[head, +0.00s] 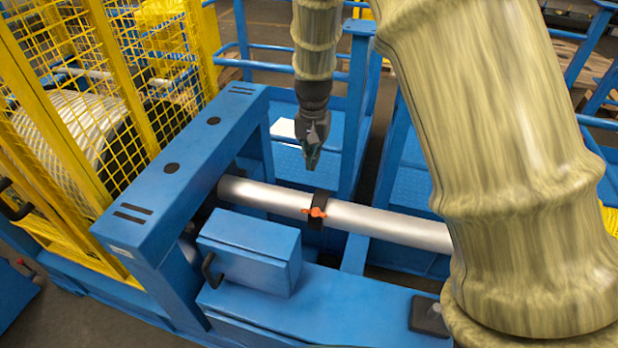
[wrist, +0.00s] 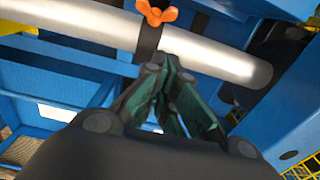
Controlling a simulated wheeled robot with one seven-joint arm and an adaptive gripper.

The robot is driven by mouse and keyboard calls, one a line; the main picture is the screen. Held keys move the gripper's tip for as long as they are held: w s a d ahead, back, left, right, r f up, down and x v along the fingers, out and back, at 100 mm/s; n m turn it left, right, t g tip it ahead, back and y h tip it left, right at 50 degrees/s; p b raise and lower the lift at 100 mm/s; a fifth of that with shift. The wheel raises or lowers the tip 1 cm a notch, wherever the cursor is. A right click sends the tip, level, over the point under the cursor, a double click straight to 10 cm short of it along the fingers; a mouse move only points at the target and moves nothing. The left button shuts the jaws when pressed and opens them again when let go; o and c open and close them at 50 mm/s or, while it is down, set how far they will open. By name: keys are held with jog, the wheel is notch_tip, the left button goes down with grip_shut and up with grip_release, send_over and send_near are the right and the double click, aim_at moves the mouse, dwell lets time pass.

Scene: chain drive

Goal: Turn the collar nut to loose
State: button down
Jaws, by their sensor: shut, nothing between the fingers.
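The orange wing-shaped collar nut (head: 315,212) sits on a black collar (head: 320,204) clamped around a silver pipe (head: 385,222). In the wrist view the orange nut (wrist: 155,13) shows at the top edge, with the black collar (wrist: 148,40) below it on the pipe (wrist: 208,52). My gripper (head: 311,166) points down, above and behind the pipe in the head view, apart from the nut. Its fingertips are together and empty. In the wrist view my gripper's tips (wrist: 158,62) are near the lower edge of the collar. I cannot tell whether they touch it.
A blue frame beam (head: 190,150) crosses the pipe's left end. A blue box (head: 250,250) with a black handle stands in front of the pipe. Yellow mesh guarding (head: 150,75) is at the left. Blue railings (head: 360,90) stand behind.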

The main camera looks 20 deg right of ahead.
aim_at(315, 212)
notch_tip(315, 212, down, 9)
jog(key=p, duration=0.3)
jog(key=shift+d, duration=0.15)
jog(key=shift+s+a+f+p, duration=0.3)
jog(key=shift+s+f+p, duration=0.15)
jog(key=shift+f, duration=0.1)
jog(key=shift+s+a+f+p, duration=0.3)
jog(key=shift+s+f, duration=0.1)
jog(key=shift+f, duration=0.15)
jog(key=shift+s+a+f, duration=0.2)
jog(key=shift+s+f, duration=0.15)
jog(key=shift+f, duration=0.2)
